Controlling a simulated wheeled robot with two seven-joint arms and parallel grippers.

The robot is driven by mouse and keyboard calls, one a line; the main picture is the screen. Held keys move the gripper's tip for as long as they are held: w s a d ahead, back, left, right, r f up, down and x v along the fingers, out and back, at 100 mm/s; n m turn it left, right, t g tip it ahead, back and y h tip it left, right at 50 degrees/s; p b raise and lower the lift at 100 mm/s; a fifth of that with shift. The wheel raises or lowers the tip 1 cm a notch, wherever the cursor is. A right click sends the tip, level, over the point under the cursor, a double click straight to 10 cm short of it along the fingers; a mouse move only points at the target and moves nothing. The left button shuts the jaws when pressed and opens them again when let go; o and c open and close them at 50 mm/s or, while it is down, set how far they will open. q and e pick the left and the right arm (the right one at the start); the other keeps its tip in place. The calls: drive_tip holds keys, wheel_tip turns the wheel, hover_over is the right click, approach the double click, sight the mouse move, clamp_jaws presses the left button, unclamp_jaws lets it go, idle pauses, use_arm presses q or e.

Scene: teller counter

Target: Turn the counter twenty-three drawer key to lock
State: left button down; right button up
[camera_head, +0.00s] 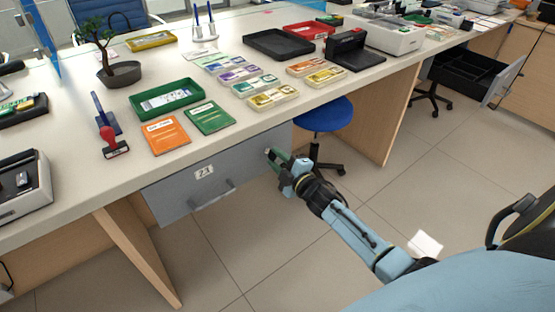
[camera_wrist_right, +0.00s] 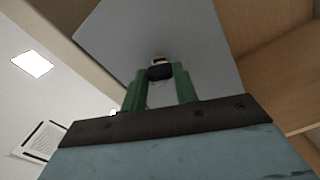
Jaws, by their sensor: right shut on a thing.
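The grey drawer (camera_head: 180,192) is closed under the teller counter. It bears a white label (camera_head: 204,172) that appears to read 23, and a bar handle (camera_head: 212,196). My right gripper (camera_head: 270,153) is at the upper right of the drawer front. In the right wrist view its green fingers (camera_wrist_right: 160,84) are shut on the key (camera_wrist_right: 158,70), whose dark head sits between the tips against the grey drawer front (camera_wrist_right: 140,35). The lock is mostly hidden behind the key. My left gripper is not in view.
Above the drawer, the counter holds an orange booklet (camera_head: 166,135), a green booklet (camera_head: 210,117), a green tray (camera_head: 150,106) and a red-handled stamp (camera_head: 112,145). A blue stool (camera_head: 326,115) stands just behind my right gripper.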

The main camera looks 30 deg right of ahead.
drive_tip(key=n, duration=0.2)
drive_tip(key=shift+n, duration=0.3)
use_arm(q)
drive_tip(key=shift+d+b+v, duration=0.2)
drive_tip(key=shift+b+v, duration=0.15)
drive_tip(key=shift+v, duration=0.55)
use_arm(e)
drive_tip(key=shift+n, duration=1)
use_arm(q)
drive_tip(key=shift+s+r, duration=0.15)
use_arm(e)
drive_tip(key=o, duration=1)
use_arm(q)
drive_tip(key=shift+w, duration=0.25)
